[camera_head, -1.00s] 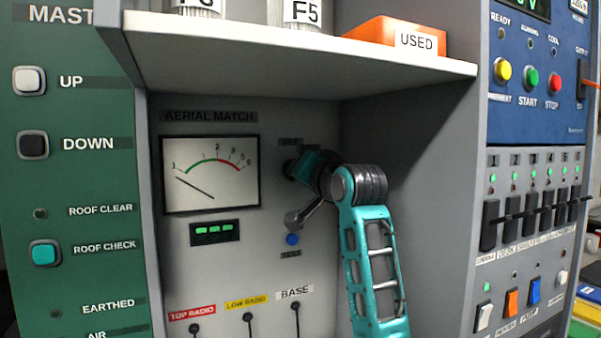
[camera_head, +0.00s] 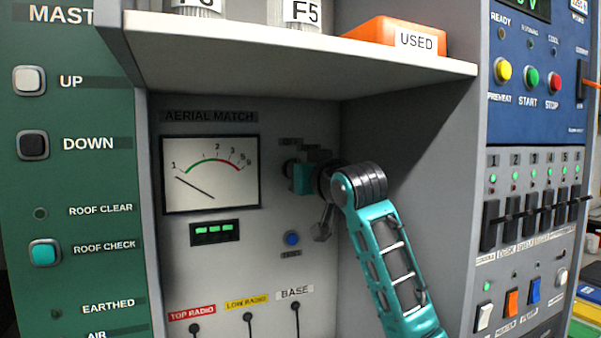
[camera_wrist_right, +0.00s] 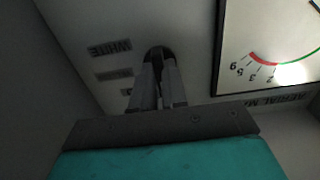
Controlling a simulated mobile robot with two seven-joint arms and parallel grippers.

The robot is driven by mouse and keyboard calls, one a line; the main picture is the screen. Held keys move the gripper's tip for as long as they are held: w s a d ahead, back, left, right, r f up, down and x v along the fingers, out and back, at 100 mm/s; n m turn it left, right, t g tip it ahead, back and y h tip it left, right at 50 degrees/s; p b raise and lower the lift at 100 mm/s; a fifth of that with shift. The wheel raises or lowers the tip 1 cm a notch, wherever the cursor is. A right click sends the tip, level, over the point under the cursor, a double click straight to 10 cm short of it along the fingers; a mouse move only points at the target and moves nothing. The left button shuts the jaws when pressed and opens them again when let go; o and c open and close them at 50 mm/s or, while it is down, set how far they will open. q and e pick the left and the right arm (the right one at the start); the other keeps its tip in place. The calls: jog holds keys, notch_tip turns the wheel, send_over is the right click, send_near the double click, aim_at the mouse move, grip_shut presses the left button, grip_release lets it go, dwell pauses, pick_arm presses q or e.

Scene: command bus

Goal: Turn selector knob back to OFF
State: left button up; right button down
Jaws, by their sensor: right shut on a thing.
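The selector knob (camera_head: 287,168) is small and dark, on the grey AERIAL MATCH panel right of the meter, under a small dark label that is hard to read. My right gripper (camera_head: 293,172) is shut on the knob, and its teal body and wrist hide most of it in the head view. In the right wrist view the dark knob (camera_wrist_right: 158,52) shows between the tips of the two grey fingers (camera_wrist_right: 159,78). The knob's pointer direction cannot be made out. My left gripper is not in view.
A meter (camera_head: 210,174) stands left of the knob, its needle low. A blue button (camera_head: 292,238) sits below my gripper. A white shelf (camera_head: 300,50) overhangs the recess, and a grey side wall (camera_head: 420,150) bounds it on the right. Cables plug in below.

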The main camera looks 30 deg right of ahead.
jog(key=shift+f, duration=0.1)
dwell(0.3)
jog(key=c, duration=1.2)
grip_release()
jog(key=shift+o, duration=0.2)
jog(key=shift+s, duration=0.1)
jog(key=s+b, duration=0.1)
jog(key=s, duration=1.1)
jog(key=shift+s+a+b, duration=0.3)
jog(key=shift+s+a, duration=0.05)
jog(key=shift+a, duration=0.05)
